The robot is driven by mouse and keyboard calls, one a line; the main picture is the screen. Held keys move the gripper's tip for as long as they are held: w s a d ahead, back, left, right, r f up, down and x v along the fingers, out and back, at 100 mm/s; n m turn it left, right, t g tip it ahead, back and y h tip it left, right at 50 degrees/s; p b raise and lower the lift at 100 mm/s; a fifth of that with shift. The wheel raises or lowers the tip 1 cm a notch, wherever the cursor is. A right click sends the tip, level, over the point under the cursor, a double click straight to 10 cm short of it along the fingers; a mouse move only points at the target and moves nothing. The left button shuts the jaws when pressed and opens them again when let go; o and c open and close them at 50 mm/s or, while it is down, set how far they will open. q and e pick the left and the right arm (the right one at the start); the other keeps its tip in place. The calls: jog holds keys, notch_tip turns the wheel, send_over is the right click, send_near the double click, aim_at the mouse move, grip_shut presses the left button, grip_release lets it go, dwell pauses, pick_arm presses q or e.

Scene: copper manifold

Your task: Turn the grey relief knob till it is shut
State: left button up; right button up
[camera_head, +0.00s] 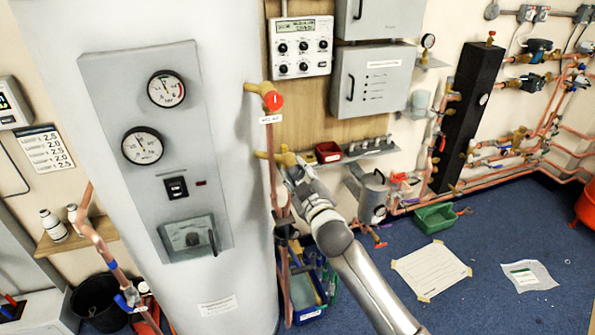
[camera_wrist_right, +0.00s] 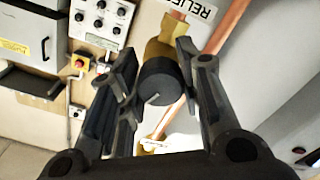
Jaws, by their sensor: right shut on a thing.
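The dark grey relief knob (camera_wrist_right: 160,82) sits at the end of a brass valve body (camera_wrist_right: 172,45) in the right wrist view. A white label (camera_wrist_right: 193,8) beginning "RELIE" is just above it, partly cut off. My right gripper (camera_wrist_right: 157,76) has a finger on each side of the knob and is shut on it. In the head view my right gripper (camera_head: 297,178) reaches the lower brass valve (camera_head: 284,158) on the copper pipe beside the tank. The gripper hides the knob there. My left gripper is not in view.
The large grey tank (camera_head: 225,150) with a gauge panel (camera_head: 160,150) stands close left of the gripper. A red knob (camera_head: 273,101) is above on the same pipe. A narrow shelf (camera_head: 368,152) with a red bin (camera_head: 328,152) lies just right.

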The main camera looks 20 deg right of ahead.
jog(key=n+p, duration=0.1)
jog(key=n, duration=0.3)
jog(key=shift+n, duration=0.4)
dwell(0.4)
jog(key=o, duration=1)
jog(key=shift+o, duration=0.2)
jog(key=s, duration=1.2)
jog(key=shift+d, duration=0.25)
